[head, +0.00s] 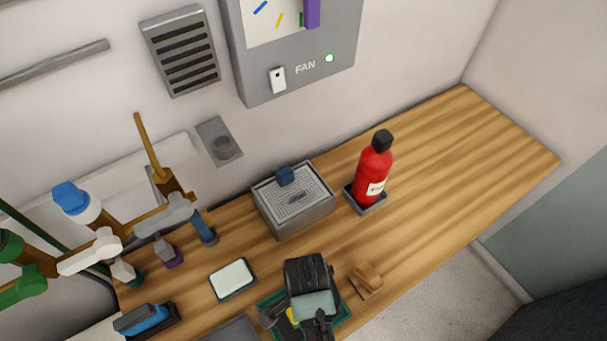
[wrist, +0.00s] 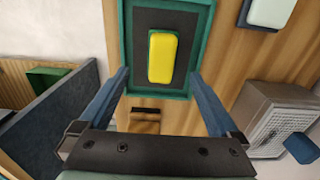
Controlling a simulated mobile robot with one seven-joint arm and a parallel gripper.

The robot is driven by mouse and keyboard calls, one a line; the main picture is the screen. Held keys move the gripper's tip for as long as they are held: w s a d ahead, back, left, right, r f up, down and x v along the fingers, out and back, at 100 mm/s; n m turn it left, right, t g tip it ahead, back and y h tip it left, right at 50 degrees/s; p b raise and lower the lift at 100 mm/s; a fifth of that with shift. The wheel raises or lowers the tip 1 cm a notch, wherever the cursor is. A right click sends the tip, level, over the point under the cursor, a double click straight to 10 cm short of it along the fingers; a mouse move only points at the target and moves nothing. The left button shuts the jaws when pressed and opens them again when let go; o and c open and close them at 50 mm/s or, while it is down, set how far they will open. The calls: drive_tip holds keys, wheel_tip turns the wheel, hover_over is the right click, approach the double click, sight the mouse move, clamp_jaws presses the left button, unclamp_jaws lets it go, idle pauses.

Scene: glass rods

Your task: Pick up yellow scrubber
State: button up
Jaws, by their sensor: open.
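The yellow scrubber (wrist: 163,57) lies upright in the picture on the dark bed of a teal-rimmed tray (wrist: 125,32) in the wrist view. My gripper (wrist: 159,73) is open, with one blue-grey finger to each side of the scrubber's lower end in the picture. Clear gaps show between the fingers and the scrubber, and nothing is held. In the head view my gripper (head: 298,320) is over the tray (head: 344,312) at the counter's front. Only a small yellow bit of the scrubber (head: 291,317) shows there; my arm hides the rest.
A brown block (head: 367,280) lies right of the tray. A pale pad in a dark dish (head: 233,279) lies to the left. A grey box with a grated top (head: 295,210) and a red bottle (head: 373,172) stand behind. The counter's right end is clear.

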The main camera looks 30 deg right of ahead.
drive_tip(key=shift+w+a+f, duration=0.1)
drive_tip(key=shift+f, duration=3.75)
drive_tip(key=c, duration=1.4)
